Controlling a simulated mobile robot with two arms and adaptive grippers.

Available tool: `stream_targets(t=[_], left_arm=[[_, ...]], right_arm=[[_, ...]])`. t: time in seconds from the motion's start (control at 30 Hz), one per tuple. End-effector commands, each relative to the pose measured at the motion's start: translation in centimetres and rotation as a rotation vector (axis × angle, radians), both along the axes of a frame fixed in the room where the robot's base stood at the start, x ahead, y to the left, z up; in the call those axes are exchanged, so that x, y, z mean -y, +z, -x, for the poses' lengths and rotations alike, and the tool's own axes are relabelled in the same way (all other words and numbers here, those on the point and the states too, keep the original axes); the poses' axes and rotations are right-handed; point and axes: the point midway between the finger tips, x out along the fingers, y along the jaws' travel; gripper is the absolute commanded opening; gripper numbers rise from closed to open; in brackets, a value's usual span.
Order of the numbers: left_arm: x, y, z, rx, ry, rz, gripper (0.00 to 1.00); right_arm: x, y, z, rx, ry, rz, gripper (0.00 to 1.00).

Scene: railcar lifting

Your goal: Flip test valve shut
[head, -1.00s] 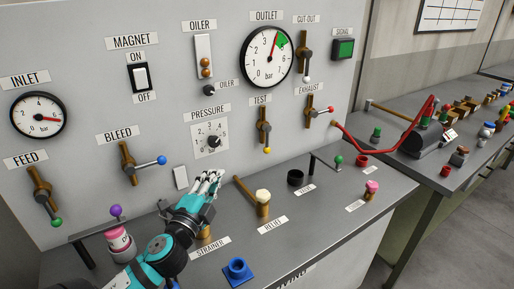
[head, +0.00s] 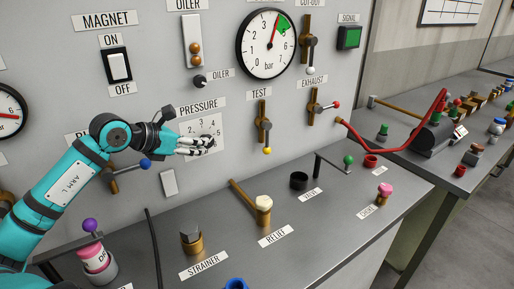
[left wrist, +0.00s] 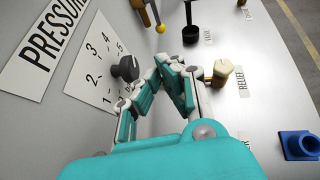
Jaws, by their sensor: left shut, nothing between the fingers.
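The test valve (head: 264,124) is a brass valve on the grey panel under the TEST label (head: 260,93). Its lever hangs straight down and ends in a yellow knob (head: 267,150). In the left wrist view the yellow knob (left wrist: 160,29) shows at the top, beyond my fingers. My left gripper (head: 212,144) is in front of the panel at the pressure dial, left of the test valve and apart from it. Its fingers are shut and empty, pointing right; they also show in the left wrist view (left wrist: 168,62). My right gripper is not in view.
The pressure knob (left wrist: 125,69) is close beside my fingers. The exhaust valve (head: 316,106), with a red knob, is right of the test valve. The relief valve (head: 264,206) stands on the bench below. The panel between my fingertips and the test valve is clear.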

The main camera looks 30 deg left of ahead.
Motion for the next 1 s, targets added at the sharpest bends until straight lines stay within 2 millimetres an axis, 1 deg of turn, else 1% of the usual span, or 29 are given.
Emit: stream_targets(t=[0.13,0.23,0.57,0.7,0.83,1.0], left_arm=[[0.1,-0.1,-0.2,0.0,-0.001,0.002,0.0],[0.3,-0.4,-0.9,-0.001,-0.003,0.003,0.0],[1.0,-2.8,-5.0,-0.002,-0.001,-0.001,0.0],[1.5,-3.6,-6.4,-0.001,-0.006,-0.001,0.0],[1.4,-4.4,-7.4,0.0,-0.001,-0.004,0.0],[1.3,-4.7,-8.1,0.007,0.007,0.008,0.0]], right_arm=[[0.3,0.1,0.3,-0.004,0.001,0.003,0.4],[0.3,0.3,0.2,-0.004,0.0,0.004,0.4],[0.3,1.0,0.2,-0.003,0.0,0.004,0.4],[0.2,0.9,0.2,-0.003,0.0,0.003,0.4],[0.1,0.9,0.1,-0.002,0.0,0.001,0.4],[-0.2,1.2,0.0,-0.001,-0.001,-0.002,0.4]])
